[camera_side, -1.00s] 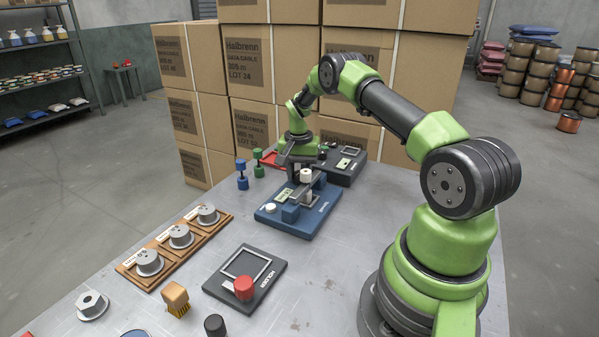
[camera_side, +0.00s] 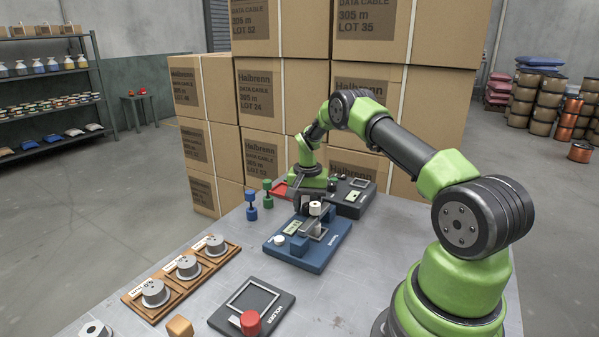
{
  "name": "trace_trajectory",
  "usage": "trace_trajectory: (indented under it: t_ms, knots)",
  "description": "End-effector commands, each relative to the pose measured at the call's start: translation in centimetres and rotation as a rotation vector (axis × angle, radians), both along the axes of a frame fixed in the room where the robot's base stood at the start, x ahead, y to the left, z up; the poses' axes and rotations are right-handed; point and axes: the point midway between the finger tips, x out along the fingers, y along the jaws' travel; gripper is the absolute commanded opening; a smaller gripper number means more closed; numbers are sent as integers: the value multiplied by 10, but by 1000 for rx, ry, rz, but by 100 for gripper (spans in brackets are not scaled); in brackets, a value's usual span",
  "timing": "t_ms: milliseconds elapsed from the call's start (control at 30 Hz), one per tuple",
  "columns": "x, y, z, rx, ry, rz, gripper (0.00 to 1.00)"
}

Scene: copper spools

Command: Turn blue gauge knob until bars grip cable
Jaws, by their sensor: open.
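The blue gauge (camera_side: 316,259) sits on the metal table in front of my arm. It has a blue base, a small pale display, grey metal bars and a blue block. My gripper (camera_side: 305,208) points down at the gauge's back end, close to the taller white knob. It is open; whether it touches the knob is unclear. The fingers are partly hidden, and I cannot make out a cable between the bars.
A dark device (camera_side: 354,205) stands behind right. Blue (camera_side: 251,206) and green (camera_side: 267,198) spool-shaped pieces stand to the left. A wooden tray (camera_side: 163,309) with grey spools and a black holder plate (camera_side: 222,317) with a red knob are in front. Stacked cartons (camera_side: 270,160) rise close behind.

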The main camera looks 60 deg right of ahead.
Motion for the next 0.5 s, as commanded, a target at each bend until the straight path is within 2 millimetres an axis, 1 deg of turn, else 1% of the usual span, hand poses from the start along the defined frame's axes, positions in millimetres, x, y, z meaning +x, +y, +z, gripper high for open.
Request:
trace_trajectory:
  t_ms: [33, 167, 500]
  knots:
    - [-4, -3, 0, -2, 9, 34, 61]
    - [-4, -3, -1, -2, 8, 181, 61]
    - [-4, -3, -1, -2, 5, 685, 61]
